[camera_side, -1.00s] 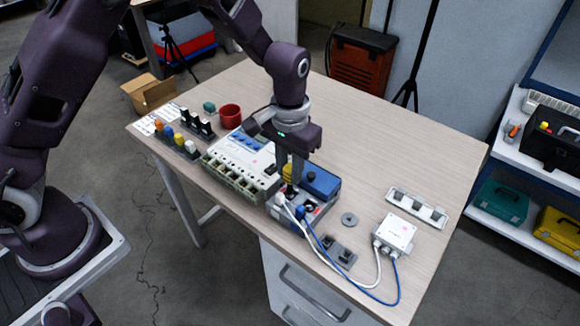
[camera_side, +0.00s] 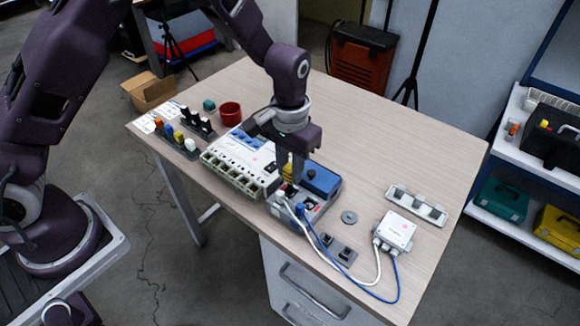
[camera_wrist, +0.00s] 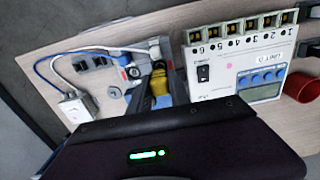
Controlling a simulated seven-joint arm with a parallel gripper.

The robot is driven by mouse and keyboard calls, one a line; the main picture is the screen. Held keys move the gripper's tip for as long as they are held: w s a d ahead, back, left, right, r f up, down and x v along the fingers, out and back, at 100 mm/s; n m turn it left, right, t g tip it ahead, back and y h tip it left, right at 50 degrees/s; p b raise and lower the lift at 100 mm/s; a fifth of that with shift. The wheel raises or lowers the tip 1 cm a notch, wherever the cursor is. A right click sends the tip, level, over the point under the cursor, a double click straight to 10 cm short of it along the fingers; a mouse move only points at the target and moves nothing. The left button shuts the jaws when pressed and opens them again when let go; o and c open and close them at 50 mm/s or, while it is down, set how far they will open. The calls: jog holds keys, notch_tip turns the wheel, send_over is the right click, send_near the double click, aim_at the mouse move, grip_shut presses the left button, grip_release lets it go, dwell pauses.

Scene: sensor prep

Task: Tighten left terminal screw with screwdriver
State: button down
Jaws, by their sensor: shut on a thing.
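My gripper (camera_side: 290,165) points down over the blue and grey terminal block (camera_side: 312,213) near the front of the table. It is shut on a yellow-handled screwdriver (camera_side: 288,172), held about upright over the left part of the block. In the wrist view the yellow handle (camera_wrist: 159,82) shows between the fingers. The white wire (camera_side: 289,208) and the blue wire (camera_side: 309,222) end at plugs at the block's front. The screwdriver's tip and the left terminal screw are hidden, so contact cannot be told.
A white multi-port unit (camera_side: 240,164) stands just left of the block. A small white sensor box (camera_side: 397,231), a grey disc (camera_side: 349,217) and a dark grey holder (camera_side: 338,249) lie to the right. A red cup (camera_side: 230,115) and tool racks (camera_side: 198,122) stand at the back left.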

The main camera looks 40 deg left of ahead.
jog(key=shift+f, duration=0.45)
dwell(1.1)
jog(key=m, duration=1.3)
jog(key=shift+m, duration=0.4)
jog(key=m, duration=0.5)
jog(key=c, duration=0.9)
grip_release()
